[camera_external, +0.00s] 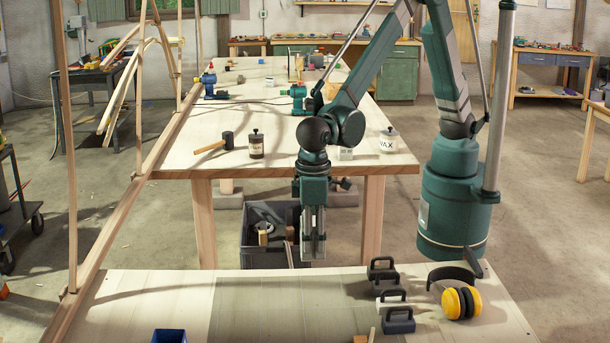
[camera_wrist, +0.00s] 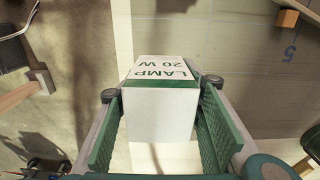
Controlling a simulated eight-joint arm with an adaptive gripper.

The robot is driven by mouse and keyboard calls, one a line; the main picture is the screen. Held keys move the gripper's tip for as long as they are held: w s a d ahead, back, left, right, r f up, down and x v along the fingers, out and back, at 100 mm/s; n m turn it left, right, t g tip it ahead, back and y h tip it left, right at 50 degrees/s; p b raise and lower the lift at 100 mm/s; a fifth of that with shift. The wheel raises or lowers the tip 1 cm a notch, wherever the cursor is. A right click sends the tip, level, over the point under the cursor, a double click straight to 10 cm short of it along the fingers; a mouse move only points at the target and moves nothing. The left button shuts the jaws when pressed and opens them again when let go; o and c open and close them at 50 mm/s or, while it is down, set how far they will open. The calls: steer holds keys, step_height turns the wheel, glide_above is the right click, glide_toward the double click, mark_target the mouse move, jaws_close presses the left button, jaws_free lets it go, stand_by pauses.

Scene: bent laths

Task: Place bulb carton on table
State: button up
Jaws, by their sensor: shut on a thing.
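The bulb carton (camera_wrist: 160,112) is a white box with a green band and the printing "LAMP 20 W" on its top face. In the wrist view it sits between the two green jaw pads, which are shut on it. In the external view my gripper (camera_external: 313,243) points down in the gap between the two tables, in front of the dark crate. The carton cannot be made out clearly there. The near table (camera_external: 150,300) lies below and in front of my gripper. The far table (camera_external: 300,160) stands behind it.
Several dark handled blocks (camera_external: 398,320) and yellow ear defenders (camera_external: 460,302) occupy the near table's right side. A blue bin (camera_external: 168,336) stands at the front. A long lath (camera_external: 110,230) runs along the left. The dark crate (camera_external: 250,256) holds tools. The near table's middle is clear.

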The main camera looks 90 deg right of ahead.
steer(key=shift+f, duration=0.1)
steer(key=shift+f, duration=3)
steer(key=shift+f, duration=1.9)
steer(key=shift+f, duration=0.1)
steer(key=o, duration=0.9)
steer(key=shift+r, duration=6.15)
